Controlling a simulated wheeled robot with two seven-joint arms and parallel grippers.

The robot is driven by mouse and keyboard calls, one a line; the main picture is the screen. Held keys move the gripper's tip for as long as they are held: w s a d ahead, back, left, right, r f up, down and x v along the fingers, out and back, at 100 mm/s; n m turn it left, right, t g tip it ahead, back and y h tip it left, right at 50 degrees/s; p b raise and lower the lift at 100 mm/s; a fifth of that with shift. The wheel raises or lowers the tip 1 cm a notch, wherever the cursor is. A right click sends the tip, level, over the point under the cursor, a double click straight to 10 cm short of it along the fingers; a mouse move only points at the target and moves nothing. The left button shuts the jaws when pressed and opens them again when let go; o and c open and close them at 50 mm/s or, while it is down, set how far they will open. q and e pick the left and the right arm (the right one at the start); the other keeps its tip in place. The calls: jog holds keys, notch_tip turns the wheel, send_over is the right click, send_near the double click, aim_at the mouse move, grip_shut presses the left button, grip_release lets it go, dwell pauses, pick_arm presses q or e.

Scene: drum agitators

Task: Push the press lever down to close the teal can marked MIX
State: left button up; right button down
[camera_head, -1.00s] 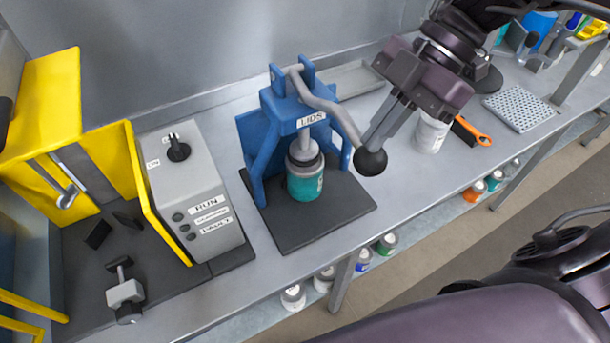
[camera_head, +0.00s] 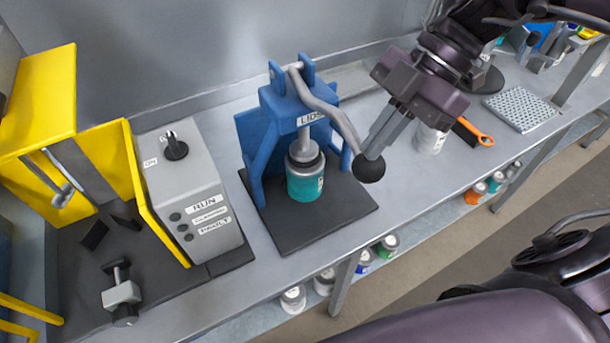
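The blue press (camera_head: 268,150), labelled LIDS, stands on a dark base plate on the bench. Its grey lever (camera_head: 325,103) slopes down to the right and ends in a black ball knob (camera_head: 369,168). The teal can (camera_head: 305,182) stands upright under the press plunger, which is at the can's top; its marking is too small to read. My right gripper (camera_head: 370,148) comes from the upper right with its fingertips at the knob, seemingly touching its top. Its fingers look close together. My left gripper is not in view.
A grey control box (camera_head: 190,190) with a black knob and a yellow-guarded machine (camera_head: 130,170) stand left of the press. A white can (camera_head: 430,138), an orange-handled tool (camera_head: 475,132) and a perforated tray (camera_head: 520,110) lie right. Several cans sit on a lower shelf.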

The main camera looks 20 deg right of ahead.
jog(key=shift+f, duration=0.1)
jog(key=shift+w+f+b, duration=0.1)
jog(key=shift+f+b, duration=0.45)
jog(key=shift+f, duration=0.35)
